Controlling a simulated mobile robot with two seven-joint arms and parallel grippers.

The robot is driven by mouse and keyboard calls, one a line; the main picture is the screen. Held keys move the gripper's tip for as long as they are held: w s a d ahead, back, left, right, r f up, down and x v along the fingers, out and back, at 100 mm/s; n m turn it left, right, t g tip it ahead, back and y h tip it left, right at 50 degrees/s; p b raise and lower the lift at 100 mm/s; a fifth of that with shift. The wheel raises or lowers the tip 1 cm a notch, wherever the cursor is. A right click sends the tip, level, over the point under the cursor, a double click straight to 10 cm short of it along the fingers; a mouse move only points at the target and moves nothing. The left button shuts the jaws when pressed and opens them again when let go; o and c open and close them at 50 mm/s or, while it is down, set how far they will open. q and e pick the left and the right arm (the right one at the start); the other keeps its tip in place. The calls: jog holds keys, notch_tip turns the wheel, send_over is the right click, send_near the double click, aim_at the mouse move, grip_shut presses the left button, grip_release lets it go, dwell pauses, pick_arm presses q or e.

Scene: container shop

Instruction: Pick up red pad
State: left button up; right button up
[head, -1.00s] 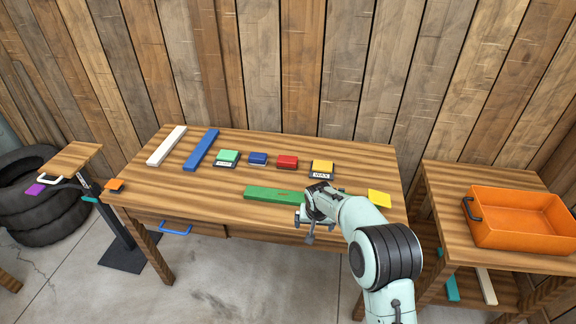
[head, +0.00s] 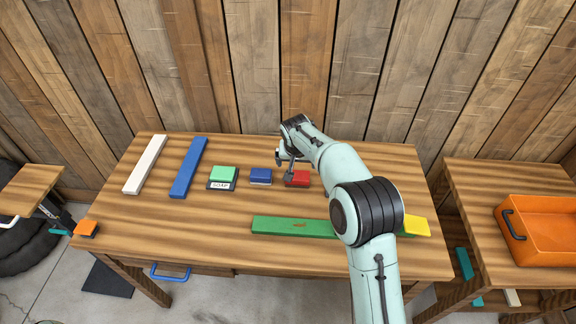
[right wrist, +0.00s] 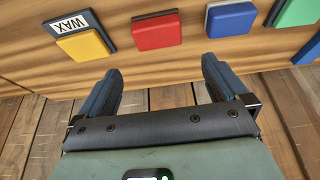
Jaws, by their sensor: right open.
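The red pad (head: 297,178) lies on the wooden table in the head view, partly hidden by my right gripper (head: 284,160). It also shows whole in the right wrist view (right wrist: 157,31). My right gripper (right wrist: 161,68) is open and empty in the right wrist view. Its two fingers point toward the red pad, which lies ahead of the gap between them, apart from the fingertips. My left gripper is not in view.
A blue pad (head: 260,175) and a green pad (head: 223,173) lie left of the red pad. The yellow WAX pad (right wrist: 83,46) is on its other side. A long green bar (head: 290,225) lies in front. An orange bin (head: 540,240) stands right.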

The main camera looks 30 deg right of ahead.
send_over(298, 175)
jog(key=s+a, duration=0.1)
jog(key=s, duration=0.1)
notch_tip(298, 175, down, 7)
jog(key=shift+w+a+p, duration=0.1)
jog(key=shift+w+p, duration=0.05)
jog(key=shift+p, duration=0.2)
jog(key=p+x, duration=0.1)
jog(key=x, duration=0.4)
jog(key=shift+w+f, duration=0.25)
jog(key=shift+f, duration=0.05)
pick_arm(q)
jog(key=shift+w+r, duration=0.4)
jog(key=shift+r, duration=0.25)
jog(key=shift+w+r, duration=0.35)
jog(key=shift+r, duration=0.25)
pick_arm(e)
jog(key=shift+s, duration=0.1)
jog(key=c, duration=0.7)
